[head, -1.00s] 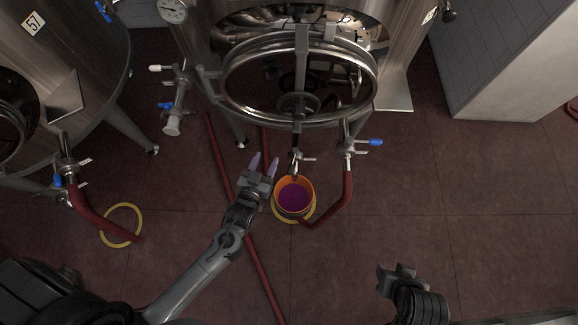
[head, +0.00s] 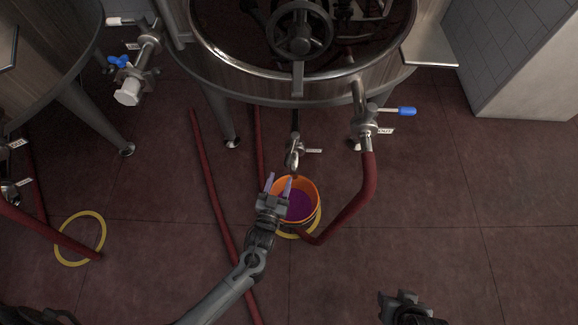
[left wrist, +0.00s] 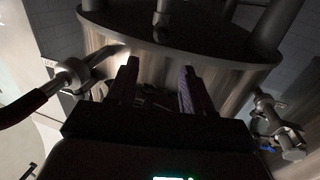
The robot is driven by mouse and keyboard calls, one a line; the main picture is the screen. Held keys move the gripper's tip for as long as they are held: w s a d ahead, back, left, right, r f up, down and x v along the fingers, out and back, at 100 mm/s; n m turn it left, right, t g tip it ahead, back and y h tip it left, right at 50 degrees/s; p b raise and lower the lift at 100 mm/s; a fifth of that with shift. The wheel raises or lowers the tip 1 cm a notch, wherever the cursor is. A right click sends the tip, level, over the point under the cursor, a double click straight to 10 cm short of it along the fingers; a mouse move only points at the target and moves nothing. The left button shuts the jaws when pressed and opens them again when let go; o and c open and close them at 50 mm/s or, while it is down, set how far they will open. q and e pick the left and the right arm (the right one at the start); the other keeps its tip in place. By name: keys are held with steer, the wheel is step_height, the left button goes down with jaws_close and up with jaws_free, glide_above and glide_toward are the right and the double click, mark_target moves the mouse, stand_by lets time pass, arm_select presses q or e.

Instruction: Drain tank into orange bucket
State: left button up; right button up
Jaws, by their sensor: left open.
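The orange bucket (head: 309,215) stands on the floor below the steel tank (head: 190,50) and holds purple liquid (head: 300,204). A small drain valve (head: 293,155) hangs from the tank's underside just above the bucket. My left gripper (head: 279,182) is open and empty at the bucket's left rim in the head view; whether it touches the rim cannot be told. In the left wrist view its two fingers (left wrist: 157,88) are apart, pointing up at the tank (left wrist: 230,75). My right gripper (head: 400,300) is at the lower right, its fingers unclear.
A red hose (head: 350,212) runs from the blue-handled valve (head: 366,128) down past the bucket. Another red hose (head: 212,185) lies left of it. A yellow ring (head: 80,238) lies on the floor at left. Tank legs (head: 222,118) stand nearby; the right floor is clear.

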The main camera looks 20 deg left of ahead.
mark_target(289, 156)
arm_select(q)
steer(key=w+b, duration=0.2)
steer(key=w, duration=0.1)
steer(key=w+f+b, duration=0.1)
steer(key=w+b, duration=0.1)
steer(key=w, duration=0.2)
steer(key=w+a+f+b, duration=0.1)
steer(key=w+b, duration=0.2)
steer(key=shift+w+f, duration=0.2)
steer(key=shift+w, duration=0.2)
steer(key=shift+w+r, duration=0.15)
steer(key=shift+w, duration=0.4)
arm_select(e)
step_height(289, 156, down, 9)
steer(key=shift+r, duration=0.2)
arm_select(q)
steer(key=shift+c, duration=0.2)
jaws_close()
arm_select(e)
steer(key=shift+a, duration=0.1)
